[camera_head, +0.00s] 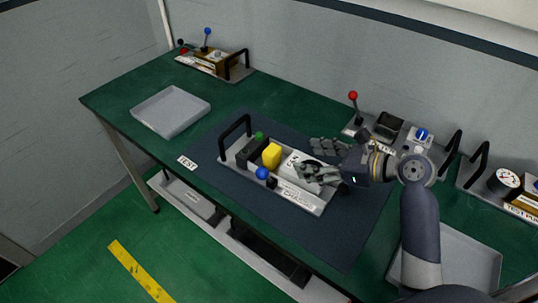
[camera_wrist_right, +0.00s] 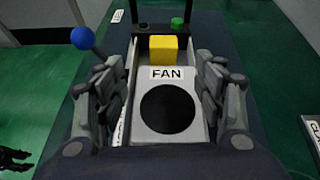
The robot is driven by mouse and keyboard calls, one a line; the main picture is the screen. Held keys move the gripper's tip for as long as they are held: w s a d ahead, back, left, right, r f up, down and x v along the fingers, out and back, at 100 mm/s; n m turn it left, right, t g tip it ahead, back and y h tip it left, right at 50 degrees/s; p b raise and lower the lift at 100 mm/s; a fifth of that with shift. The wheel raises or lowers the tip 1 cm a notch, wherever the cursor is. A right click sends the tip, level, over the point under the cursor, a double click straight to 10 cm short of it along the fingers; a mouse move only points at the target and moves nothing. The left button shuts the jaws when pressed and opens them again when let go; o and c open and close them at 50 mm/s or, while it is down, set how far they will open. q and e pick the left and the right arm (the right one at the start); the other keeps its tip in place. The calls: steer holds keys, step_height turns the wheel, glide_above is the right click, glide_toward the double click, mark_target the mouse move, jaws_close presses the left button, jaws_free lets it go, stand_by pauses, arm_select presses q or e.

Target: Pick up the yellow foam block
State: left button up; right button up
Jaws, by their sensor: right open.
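The yellow foam block (camera_head: 271,155) sits upright in a grey tray (camera_head: 318,209) with a black handle. In the right wrist view the block (camera_wrist_right: 163,48) stands at the far end of the white fan unit (camera_wrist_right: 167,108), by the handle. My right gripper (camera_head: 312,172) is over the right part of the tray, to the right of the block. In the wrist view its two fingers (camera_wrist_right: 168,92) are spread on either side of the fan unit, with the block beyond them. A dark jointed shape at the lower left of the wrist view may be my left gripper.
A blue ball lever (camera_head: 263,173) and a green knob (camera_head: 259,136) flank the block. The tray lies on a dark mat (camera_head: 218,133). An empty grey tray (camera_head: 171,110) stands at left. A red-ball lever unit (camera_head: 353,97) and a gauge unit (camera_head: 505,181) stand along the wall.

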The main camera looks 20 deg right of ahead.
mark_target(276, 151)
steer(key=shift+w+d+f+m, duration=0.15)
steer(key=shift+w+m, duration=0.15)
steer(key=shift+w, duration=0.15)
steer(key=x, duration=0.4)
steer(key=shift+w+a+r, duration=0.1)
steer(key=shift+a+r, duration=0.15)
steer(key=shift+a, duration=0.05)
steer(key=shift+p+x, duration=0.6)
steer(key=shift+x, duration=2.55)
steer(key=shift+d, duration=0.1)
steer(key=c, duration=0.8)
